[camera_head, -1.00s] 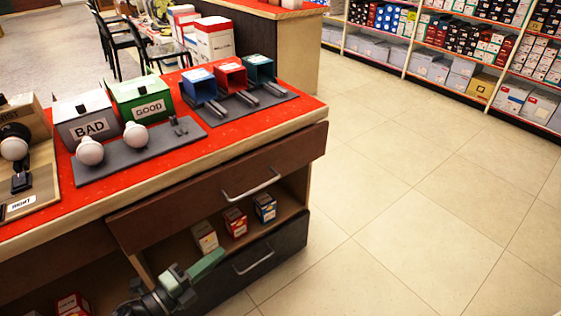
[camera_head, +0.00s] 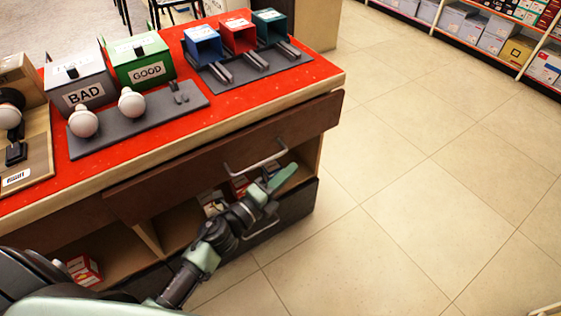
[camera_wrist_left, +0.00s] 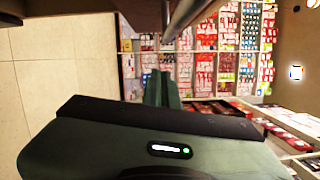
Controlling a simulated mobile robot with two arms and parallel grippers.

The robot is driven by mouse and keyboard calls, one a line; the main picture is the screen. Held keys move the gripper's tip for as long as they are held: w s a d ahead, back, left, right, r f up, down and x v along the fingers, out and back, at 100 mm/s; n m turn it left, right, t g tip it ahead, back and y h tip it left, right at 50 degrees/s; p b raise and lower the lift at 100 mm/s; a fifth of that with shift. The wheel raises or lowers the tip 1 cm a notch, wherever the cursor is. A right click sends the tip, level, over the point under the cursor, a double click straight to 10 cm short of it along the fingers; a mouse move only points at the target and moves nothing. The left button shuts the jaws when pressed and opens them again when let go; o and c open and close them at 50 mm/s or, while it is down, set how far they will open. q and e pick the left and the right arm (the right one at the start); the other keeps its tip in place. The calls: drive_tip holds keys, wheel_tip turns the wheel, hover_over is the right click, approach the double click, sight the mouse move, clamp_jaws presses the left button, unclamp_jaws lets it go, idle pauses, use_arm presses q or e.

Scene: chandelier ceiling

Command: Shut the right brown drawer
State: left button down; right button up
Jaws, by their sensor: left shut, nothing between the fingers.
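The right brown drawer (camera_head: 180,178) is a long dark-brown front under the red counter top. Its face stands a little proud of the counter side, so it looks slightly out. Its metal bar handle (camera_head: 256,163) is on the right half. My left gripper (camera_head: 281,177) is shut and empty, with its green fingers just below and in front of the handle; I cannot tell whether they touch. In the left wrist view the fingers (camera_wrist_left: 161,88) point away, with the metal handle bar (camera_wrist_left: 186,17) close above. My right gripper is not in view.
Under the drawer is an open shelf with small boxes, partly hidden by my arm, and a dark lower drawer (camera_head: 300,208) with its own handle. The counter top holds bulbs, "BAD" and "GOOD" boxes (camera_head: 140,60) and coloured bins. Tiled floor (camera_head: 420,200) to the right is clear.

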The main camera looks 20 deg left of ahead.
use_arm(q)
drive_tip(key=shift+w+a+r, duration=0.1)
drive_tip(key=shift+w+a, duration=0.35)
drive_tip(key=shift+a, duration=0.2)
drive_tip(key=shift+w+a+r, duration=0.1)
drive_tip(key=shift+w+a, duration=0.3)
drive_tip(key=shift+a, duration=0.25)
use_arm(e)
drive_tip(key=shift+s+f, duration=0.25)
